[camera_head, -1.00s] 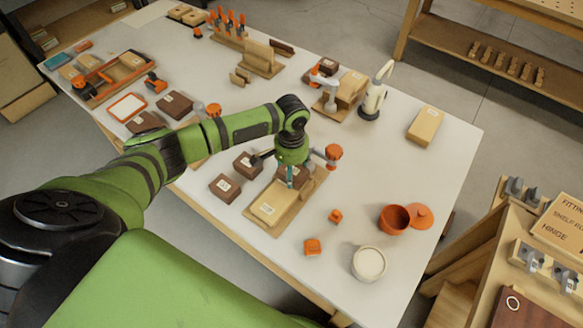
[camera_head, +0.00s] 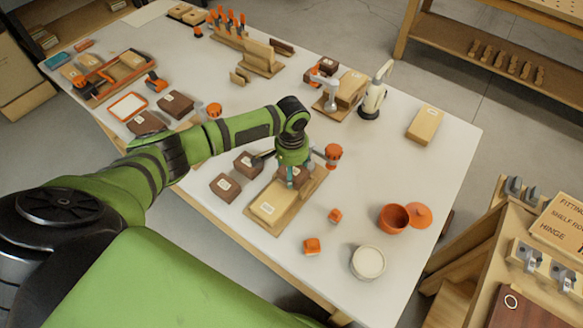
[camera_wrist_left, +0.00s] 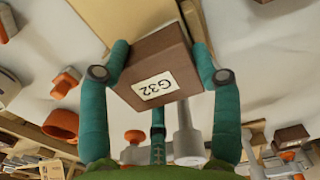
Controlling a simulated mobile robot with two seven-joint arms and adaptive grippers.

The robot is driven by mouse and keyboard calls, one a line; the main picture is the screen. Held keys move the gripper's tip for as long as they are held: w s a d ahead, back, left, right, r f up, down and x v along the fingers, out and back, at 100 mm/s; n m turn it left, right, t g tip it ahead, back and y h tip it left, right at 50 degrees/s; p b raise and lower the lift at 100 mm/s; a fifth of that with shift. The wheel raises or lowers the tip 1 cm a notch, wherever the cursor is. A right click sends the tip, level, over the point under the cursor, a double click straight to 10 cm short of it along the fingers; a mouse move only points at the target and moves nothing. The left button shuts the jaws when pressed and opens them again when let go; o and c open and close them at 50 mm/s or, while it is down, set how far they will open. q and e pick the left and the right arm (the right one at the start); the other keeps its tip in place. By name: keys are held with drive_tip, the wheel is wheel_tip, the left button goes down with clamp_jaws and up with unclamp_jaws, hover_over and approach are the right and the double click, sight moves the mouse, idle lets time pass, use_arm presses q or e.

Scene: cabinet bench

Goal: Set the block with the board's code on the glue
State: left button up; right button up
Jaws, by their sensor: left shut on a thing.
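My left gripper (camera_wrist_left: 160,75) is shut on a brown block (camera_wrist_left: 157,68), its teal fingers on either side of it. The block's white label reads G32. In the head view the held block (camera_head: 293,178) is over the far half of a wooden board (camera_head: 283,222). I cannot tell whether it touches the board. A pale wood piece with a white label (camera_head: 268,208) lies on the board's near half; its code is too small to read. No glue patch can be made out; the block and gripper cover that area. My right gripper is not in view.
Two brown labelled blocks (camera_head: 225,186) (camera_head: 248,163) stand left of the board. An orange-knobbed clamp (camera_head: 333,153) is at its far end. Orange pieces (camera_head: 312,246), an orange pot (camera_head: 393,218) and a round pale tub (camera_head: 368,262) stand to the right. A white bottle (camera_head: 372,102) stands farther back.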

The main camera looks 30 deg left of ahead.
use_arm(q)
drive_tip(key=shift+f, duration=0.2)
idle(0.8)
drive_tip(key=shift+f+p, duration=0.1)
drive_tip(key=shift+p, duration=0.45)
idle(0.4)
drive_tip(key=o, duration=1.3)
drive_tip(key=shift+c, duration=0.2)
drive_tip(key=shift+o, duration=0.9)
